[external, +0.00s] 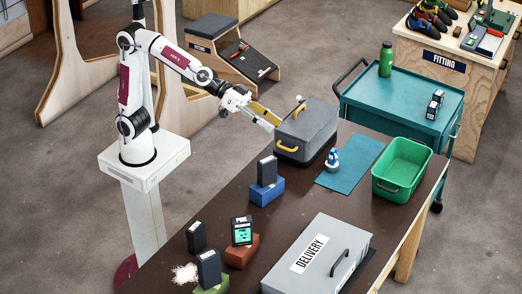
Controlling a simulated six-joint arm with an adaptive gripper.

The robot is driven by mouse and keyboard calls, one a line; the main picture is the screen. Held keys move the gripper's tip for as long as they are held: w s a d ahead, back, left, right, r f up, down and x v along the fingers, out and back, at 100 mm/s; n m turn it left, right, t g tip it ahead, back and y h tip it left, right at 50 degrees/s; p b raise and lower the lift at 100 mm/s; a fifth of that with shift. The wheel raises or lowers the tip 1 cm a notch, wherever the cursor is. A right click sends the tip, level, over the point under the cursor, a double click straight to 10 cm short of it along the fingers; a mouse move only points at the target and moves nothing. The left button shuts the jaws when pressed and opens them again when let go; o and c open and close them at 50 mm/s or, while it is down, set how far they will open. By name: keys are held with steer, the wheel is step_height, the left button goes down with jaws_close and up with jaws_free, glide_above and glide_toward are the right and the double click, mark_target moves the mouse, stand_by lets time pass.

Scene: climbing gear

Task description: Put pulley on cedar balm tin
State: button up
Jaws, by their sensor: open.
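My gripper (273,122) is at the left side of the dark grey case, open, with nothing visible between its fingers. A small blue-and-white object (333,160) stands on the teal mat (352,168); it may be the pulley, but it is too small to be sure. I cannot tell for certain which thing is the cedar balm tin. A dark box with a green face (242,231) stands on a reddish block (241,252). Other dark boxes stand on a blue block (266,192) and a green block (212,285).
The dark grey case (305,135) with a yellow handle stands beside my gripper. A green bin (401,168) is at the right, a grey DELIVERY box (317,258) in front. White powder (184,273) lies front left. A teal cart (405,100) stands behind. The table's middle is clear.

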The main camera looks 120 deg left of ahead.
steer(key=s+d+f+m+g+h, duration=0.2)
steer(key=s+d, duration=0.2)
steer(key=s, duration=0.6)
steer(key=s+f+g, duration=0.2)
steer(key=s+f, duration=0.2)
steer(key=s, duration=0.6)
steer(key=s+a+f+m+g+y, duration=0.1)
steer(key=s+f, duration=0.4)
steer(key=s, duration=0.5)
steer(key=s+f+m+g, duration=0.1)
steer(key=s+f+g, duration=0.2)
steer(key=s, duration=0.7)
step_height(320, 180, down, 2)
steer(key=shift+a+f+y, duration=0.1)
steer(key=shift+a+y, duration=0.05)
steer(key=shift+y, duration=0.15)
steer(key=shift+s, duration=0.1)
